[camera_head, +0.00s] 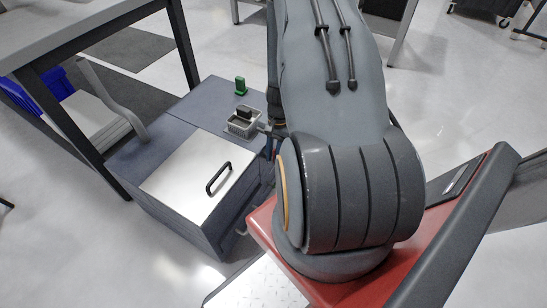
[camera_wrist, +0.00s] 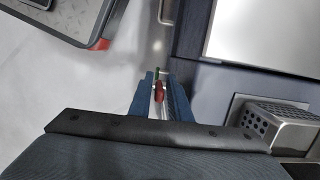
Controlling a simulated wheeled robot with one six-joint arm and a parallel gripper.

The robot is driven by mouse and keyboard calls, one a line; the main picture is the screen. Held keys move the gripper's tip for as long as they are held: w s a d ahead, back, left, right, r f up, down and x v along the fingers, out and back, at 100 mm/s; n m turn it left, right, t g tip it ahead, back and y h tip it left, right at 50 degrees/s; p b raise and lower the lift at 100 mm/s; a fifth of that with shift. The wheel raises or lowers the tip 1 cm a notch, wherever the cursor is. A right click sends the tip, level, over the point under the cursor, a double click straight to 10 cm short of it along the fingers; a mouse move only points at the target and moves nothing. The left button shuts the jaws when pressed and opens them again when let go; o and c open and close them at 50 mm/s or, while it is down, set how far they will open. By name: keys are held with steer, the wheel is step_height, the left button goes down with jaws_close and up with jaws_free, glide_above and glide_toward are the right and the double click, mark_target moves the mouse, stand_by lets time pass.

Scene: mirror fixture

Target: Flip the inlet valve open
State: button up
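In the wrist view, a small red part (camera_wrist: 159,86) shows between the fingers of my gripper (camera_wrist: 158,86), with a green part (camera_wrist: 156,74) just beyond it. They look like valve handles beside the dark fixture, but I cannot tell which is the inlet valve. My gripper's two dark blue fingers stand apart, one on each side of the red part. Contact with it cannot be made out. In the head view, my arm hides the valve area and most of the gripper at the right side of the grey fixture (camera_head: 178,120).
The fixture carries a silver lid (camera_head: 180,192) with a black handle (camera_head: 218,178), a perforated basket (camera_head: 243,122) and a green block (camera_head: 240,86). The basket (camera_wrist: 262,122) is close right of my gripper in the wrist view. A table (camera_head: 85,30) stands left. Open floor lies in front.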

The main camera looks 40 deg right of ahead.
mark_target(273, 150)
steer(key=r, duration=0.4)
steer(key=d+r+p, duration=0.1)
steer(key=r, duration=0.1)
steer(key=shift+w+d+r, duration=0.1)
steer(key=shift+w+r, duration=0.05)
steer(key=shift+r, duration=0.2)
steer(key=shift+w+r, duration=0.15)
steer(key=shift+r, duration=0.05)
steer(key=w+a+r+n, duration=0.3)
steer(key=a+r+n, duration=0.5)
steer(key=a+r, duration=1.2)
steer(key=s+a+r+n+h, duration=0.1)
steer(key=s+a+r+n, duration=0.8)
steer(key=s+a+r, duration=0.5)
steer(key=s+d+r+m+h+p, duration=0.1)
steer(key=d+r+m+p, duration=0.1)
steer(key=d+r+p, duration=0.8)
steer(key=p, duration=0.7)
steer(key=shift+d+m+t, duration=0.2)
steer(key=shift+m+t, duration=0.2)
